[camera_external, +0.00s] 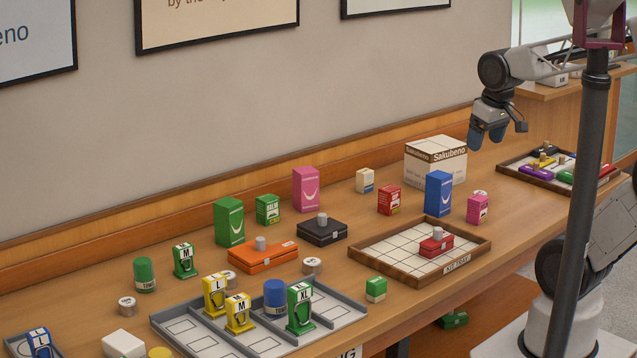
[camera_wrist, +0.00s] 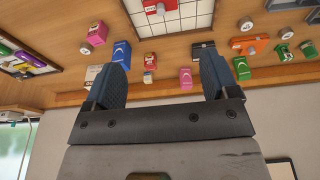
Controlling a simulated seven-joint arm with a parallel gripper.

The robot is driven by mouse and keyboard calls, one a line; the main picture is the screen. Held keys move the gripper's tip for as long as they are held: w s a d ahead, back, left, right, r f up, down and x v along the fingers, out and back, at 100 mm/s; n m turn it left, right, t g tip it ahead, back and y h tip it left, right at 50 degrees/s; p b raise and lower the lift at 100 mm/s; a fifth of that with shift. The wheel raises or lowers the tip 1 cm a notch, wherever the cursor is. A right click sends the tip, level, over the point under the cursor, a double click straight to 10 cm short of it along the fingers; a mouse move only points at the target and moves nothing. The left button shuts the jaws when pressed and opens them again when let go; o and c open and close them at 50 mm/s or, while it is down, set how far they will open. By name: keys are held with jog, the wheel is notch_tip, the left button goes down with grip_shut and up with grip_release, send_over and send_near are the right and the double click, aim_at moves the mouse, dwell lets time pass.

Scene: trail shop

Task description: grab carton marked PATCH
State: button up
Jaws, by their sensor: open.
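Several small lettered cartons stand on the wooden counter: a green one (camera_external: 268,209), a red one (camera_external: 389,200), a cream one (camera_external: 365,181) and a pink one (camera_external: 478,208). Their print is too small to read, so I cannot tell which says PATCH. In the wrist view the red carton (camera_wrist: 150,61), cream carton (camera_wrist: 148,77) and pink carton (camera_wrist: 97,34) show beyond the fingers. My gripper (camera_external: 488,135) is open and empty, high above the counter's back right part; its fingers (camera_wrist: 163,72) also show in the wrist view.
Tall plain boxes, green (camera_external: 229,222), pink (camera_external: 306,189) and blue (camera_external: 438,193), stand among the cartons. A white Sakubeno box (camera_external: 435,162) is behind. The kit tray (camera_external: 370,257) holds a red case (camera_external: 436,245).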

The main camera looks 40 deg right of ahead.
jog(key=shift+c, duration=0.4)
jog(key=m+g, duration=0.3)
jog(key=m, duration=1.4)
send_over(479, 198)
jog(key=f, duration=2.3)
jog(key=shift+w+a, duration=0.1)
jog(key=shift+a, duration=0.1)
jog(key=shift+d+f, duration=0.3)
jog(key=shift+f, duration=1.25)
